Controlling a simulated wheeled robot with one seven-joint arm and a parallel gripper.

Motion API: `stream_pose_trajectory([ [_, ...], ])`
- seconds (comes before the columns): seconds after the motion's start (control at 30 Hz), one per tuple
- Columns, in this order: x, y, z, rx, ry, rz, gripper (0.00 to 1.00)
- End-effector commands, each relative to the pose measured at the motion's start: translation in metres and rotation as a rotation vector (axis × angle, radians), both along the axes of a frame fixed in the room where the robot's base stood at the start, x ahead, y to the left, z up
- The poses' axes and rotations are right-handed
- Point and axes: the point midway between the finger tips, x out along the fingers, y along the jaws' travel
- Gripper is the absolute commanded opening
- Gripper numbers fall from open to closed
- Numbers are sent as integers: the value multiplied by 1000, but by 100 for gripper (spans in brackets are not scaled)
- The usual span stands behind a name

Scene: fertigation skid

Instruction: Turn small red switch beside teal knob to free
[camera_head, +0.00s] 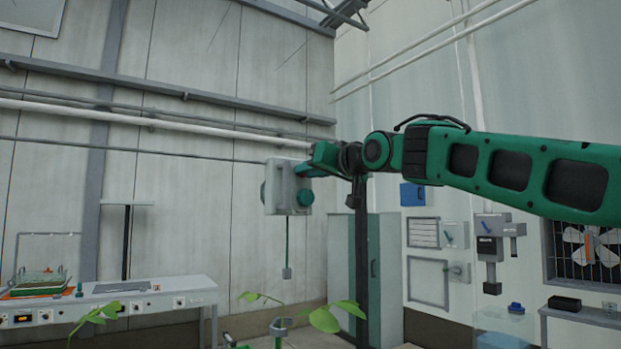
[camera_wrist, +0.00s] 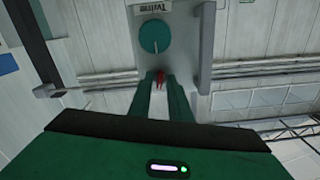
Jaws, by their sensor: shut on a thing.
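A pale grey box (camera_head: 278,187) hangs in mid-view in the head view, with a teal knob (camera_head: 305,197) on its face. In the wrist view the teal knob (camera_wrist: 155,36) is round, with a light line across it, and lettering stands on the plate beside it. The small red switch (camera_wrist: 160,80) sits beside the knob, between the tips of my gripper (camera_wrist: 161,82). My gripper is shut on the red switch at the box face. The fingers hide part of the switch, and I cannot read its position. The head view hides the switch.
A bench (camera_head: 170,297) with a tray (camera_head: 38,282) stands at the left. A green cabinet (camera_head: 384,275) stands behind my arm. A fan (camera_head: 590,248) and wall boxes are at the right. Plant leaves (camera_head: 325,319) rise below the box.

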Motion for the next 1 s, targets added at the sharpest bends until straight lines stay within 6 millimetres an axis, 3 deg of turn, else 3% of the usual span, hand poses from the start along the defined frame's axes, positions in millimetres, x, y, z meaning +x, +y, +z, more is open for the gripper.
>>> stream_pose_trajectory([
  [1.0, 3, 0, -8, -750, -487, 4, 0],
])
